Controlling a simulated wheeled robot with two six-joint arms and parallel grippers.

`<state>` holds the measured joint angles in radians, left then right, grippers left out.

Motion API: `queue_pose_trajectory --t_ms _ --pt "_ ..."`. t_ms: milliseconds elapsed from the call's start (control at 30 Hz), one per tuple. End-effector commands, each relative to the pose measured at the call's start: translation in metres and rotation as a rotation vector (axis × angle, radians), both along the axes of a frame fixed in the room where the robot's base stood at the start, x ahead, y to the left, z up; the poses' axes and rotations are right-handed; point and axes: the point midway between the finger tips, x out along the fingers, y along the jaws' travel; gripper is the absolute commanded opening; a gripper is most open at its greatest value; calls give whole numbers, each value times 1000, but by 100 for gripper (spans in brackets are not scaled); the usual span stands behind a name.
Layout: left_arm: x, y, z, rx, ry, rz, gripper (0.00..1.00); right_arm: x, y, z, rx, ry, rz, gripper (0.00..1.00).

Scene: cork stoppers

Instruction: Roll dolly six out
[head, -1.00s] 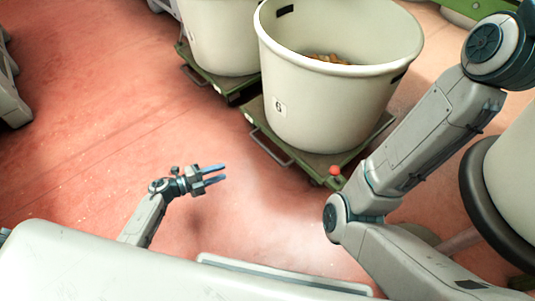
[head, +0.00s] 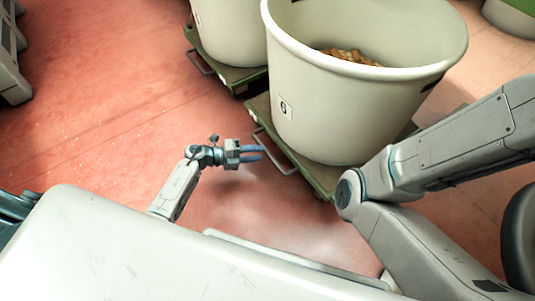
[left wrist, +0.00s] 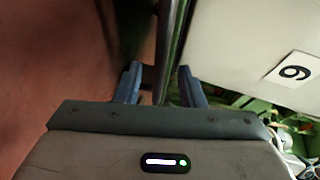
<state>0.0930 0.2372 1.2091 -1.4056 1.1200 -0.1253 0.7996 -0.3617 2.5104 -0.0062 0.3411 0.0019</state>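A large cream bin (head: 330,115) with a 6 label stands on a green dolly (head: 262,106); brown cork stoppers (head: 347,56) lie inside. A metal handle (head: 286,171) juts from the dolly's near left side. My left gripper (head: 263,153) is open with its fingertips at this handle. In the left wrist view, its two blue fingers (left wrist: 160,82) stand apart with a dark bar (left wrist: 172,45) running between them; I cannot tell whether they touch it. The label (left wrist: 295,69) shows there too. My right arm crosses the right side; its gripper is out of view.
A second cream bin (head: 232,30) on a green dolly (head: 240,77) stands close behind, to the left. A grey unit (head: 10,60) is at the far left edge. Open red floor (head: 100,110) lies left of the dollies.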

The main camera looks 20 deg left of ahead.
Motion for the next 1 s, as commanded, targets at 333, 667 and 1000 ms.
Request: queue_pose_trajectory --t_ms 333,667,1000 --pt "20 -35 -7 -2 -1 1 36 4 1 -16 -5 24 5 36" --pt "21 -37 -7 0 0 1 30 5 1 -15 -6 28 5 36" --pt "20 -36 -7 0 0 1 0 4 1 -15 -6 26 5 36"
